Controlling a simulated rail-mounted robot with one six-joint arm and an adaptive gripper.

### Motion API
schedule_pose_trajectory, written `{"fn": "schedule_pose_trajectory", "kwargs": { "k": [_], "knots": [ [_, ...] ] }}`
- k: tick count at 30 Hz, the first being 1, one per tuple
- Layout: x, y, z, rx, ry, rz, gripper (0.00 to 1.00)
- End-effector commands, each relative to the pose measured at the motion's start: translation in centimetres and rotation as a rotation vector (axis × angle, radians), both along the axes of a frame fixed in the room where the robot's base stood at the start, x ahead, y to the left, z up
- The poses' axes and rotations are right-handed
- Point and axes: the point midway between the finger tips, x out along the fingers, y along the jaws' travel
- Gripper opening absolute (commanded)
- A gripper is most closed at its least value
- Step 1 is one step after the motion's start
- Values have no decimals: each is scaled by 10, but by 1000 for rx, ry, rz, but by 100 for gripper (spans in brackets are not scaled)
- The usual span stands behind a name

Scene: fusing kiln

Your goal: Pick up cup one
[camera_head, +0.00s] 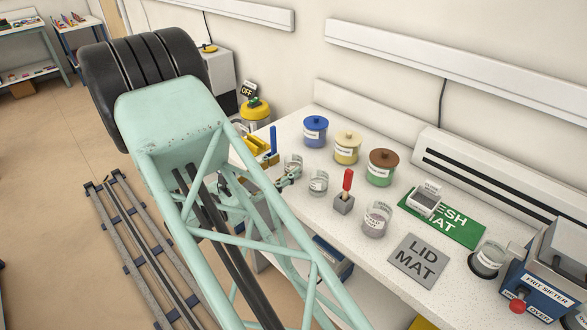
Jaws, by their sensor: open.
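Several clear labelled cups stand on the white bench; their labels are too small to read, so I cannot tell which is cup one. One cup (294,162) stands right beside my gripper (288,178), at its far side. A second small cup (318,183) stands just right of it. A larger cup (377,220) with pale contents stands nearer the front. My gripper is open at the bench's left part, partly hidden by my arm. I cannot tell whether its fingers are around the near cup or only beside it.
A red-handled tool (347,181) stands upright in a block.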

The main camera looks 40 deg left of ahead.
Motion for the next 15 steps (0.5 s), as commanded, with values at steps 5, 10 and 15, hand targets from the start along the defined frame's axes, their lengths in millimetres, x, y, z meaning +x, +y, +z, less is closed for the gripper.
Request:
{"fn": "schedule_pose_trajectory", "kwargs": {
  "k": [5, 10, 15],
  "knots": [
    [2, 0, 0, 0, 0, 0, 45],
    [12, -2, -1, 0, 0, 0, 45],
    [30, -5, -1, 0, 0, -2, 45]
  ]
}}
